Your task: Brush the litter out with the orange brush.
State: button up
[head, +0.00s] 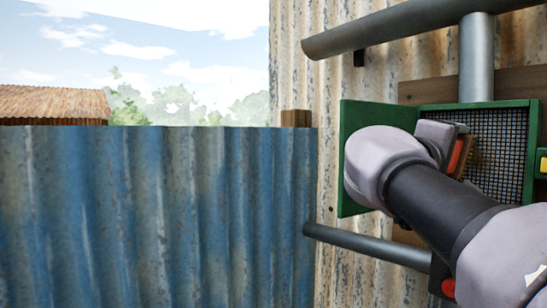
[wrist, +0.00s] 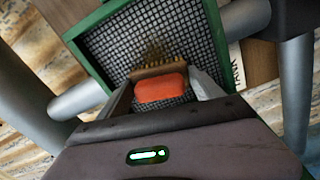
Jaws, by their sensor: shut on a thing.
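The orange brush (wrist: 160,89) is between the two fingers of my gripper (wrist: 163,80), which is shut on it. Its tan bristle edge points at the dark wire mesh (wrist: 110,45) inside a green-framed box (wrist: 90,22). A brownish patch, perhaps litter or bristles, shows on the mesh just beyond the brush. I cannot tell whether the bristles touch the mesh. In the head view the brush (head: 456,155) shows as an orange strip at my gripper (head: 450,140), in front of the mesh (head: 497,150). My arm hides the lower part of the box.
A green door panel (head: 352,190) stands open at the box's left side. Grey pipes run above (head: 390,28) and below (head: 370,247) the box. A yellow part (head: 543,164) sits at the right edge. A blue corrugated fence (head: 150,210) stands at left.

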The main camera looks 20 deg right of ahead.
jog(key=shift+s+d+b, duration=0.35)
jog(key=shift+s+d, duration=0.1)
jog(key=shift+s, duration=0.65)
jog(key=shift+s+d+b, duration=0.4)
jog(key=shift+s+d, duration=0.1)
jog(key=shift+s, duration=0.65)
jog(key=shift+s+d+b, duration=0.35)
jog(key=shift+s+d, duration=0.1)
jog(key=shift+s, duration=0.65)
jog(key=shift+w+a, duration=0.25)
jog(key=shift+w, duration=0.4)
jog(key=shift+w+a, duration=0.3)
jog(key=shift+w, duration=0.35)
jog(key=shift+w+a, duration=0.25)
jog(key=shift+w, duration=0.4)
jog(key=shift+w+a, duration=1.4)
jog(key=shift+w, duration=1.95)
jog(key=v, duration=0.6)
jog(key=shift+b, duration=0.35)
jog(key=shift+s, duration=0.15)
jog(key=v, duration=0.3)
